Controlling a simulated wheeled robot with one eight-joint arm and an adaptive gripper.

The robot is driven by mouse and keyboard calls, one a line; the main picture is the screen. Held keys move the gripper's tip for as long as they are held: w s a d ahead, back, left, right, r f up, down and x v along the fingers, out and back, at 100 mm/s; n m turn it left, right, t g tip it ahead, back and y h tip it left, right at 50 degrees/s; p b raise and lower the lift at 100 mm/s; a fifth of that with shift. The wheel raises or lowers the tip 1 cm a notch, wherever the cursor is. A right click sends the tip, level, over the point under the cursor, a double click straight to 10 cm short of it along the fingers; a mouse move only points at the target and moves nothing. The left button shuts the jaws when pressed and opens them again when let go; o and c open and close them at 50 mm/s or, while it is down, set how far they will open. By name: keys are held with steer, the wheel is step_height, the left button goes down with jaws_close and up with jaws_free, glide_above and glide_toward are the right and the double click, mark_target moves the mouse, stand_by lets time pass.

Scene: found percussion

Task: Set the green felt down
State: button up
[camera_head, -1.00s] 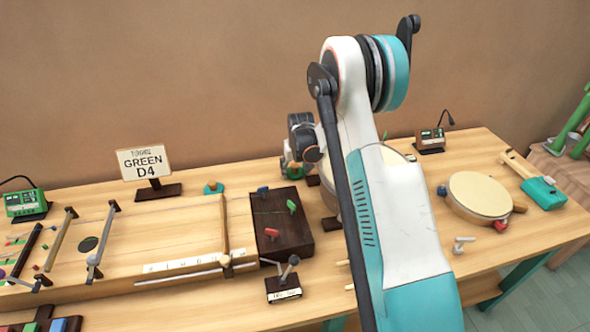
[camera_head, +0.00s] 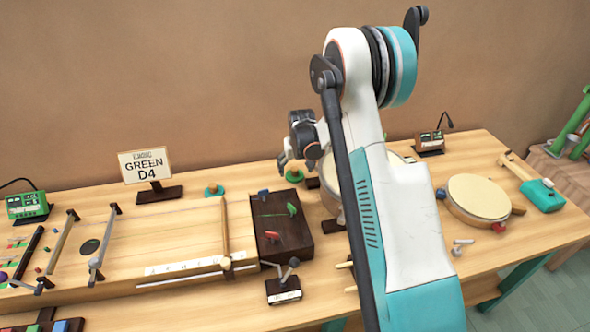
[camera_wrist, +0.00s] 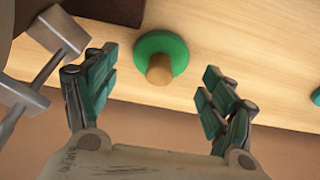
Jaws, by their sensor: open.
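The green felt (camera_wrist: 175,47) is a round green disc with a wooden knob on top. In the wrist view it sits on the tabletop, knob toward me, beyond and between my fingertips. My gripper (camera_wrist: 158,78) is open, with a finger on each side and clear gaps to the knob. In the head view the felt (camera_head: 294,176) rests on the table behind the dark block, just below my gripper (camera_head: 296,159). The gripper's far side is partly hidden there.
A teal disc with a knob (camera_head: 213,190) stands to the left. A dark block with coloured pegs (camera_head: 284,235) is in front. A drum (camera_head: 408,158) is close on the right, partly behind my arm. A "GREEN D4" sign (camera_head: 146,164) stands at the back left.

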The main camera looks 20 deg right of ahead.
steer(key=p+v, duration=0.1)
steer(key=v, duration=0.4)
step_height(320, 180, up, 14)
steer(key=t, duration=0.1)
glide_above(296, 179)
steer(key=s+a, duration=0.5)
steer(key=s, duration=0.2)
steer(key=s+a+r+n, duration=0.1)
steer(key=s+a+r, duration=0.3)
steer(key=s+r, duration=0.45)
steer(key=s+a+t, duration=0.1)
steer(key=s+a, duration=0.2)
steer(key=s, duration=0.8)
steer(key=s+a+r+n+t, duration=0.1)
steer(key=s+a, duration=0.2)
steer(key=s, duration=0.7)
steer(key=shift+s+t+y, duration=0.3)
steer(key=shift+s+t, duration=0.05)
steer(key=shift+t, duration=0.05)
steer(key=shift+r, duration=0.1)
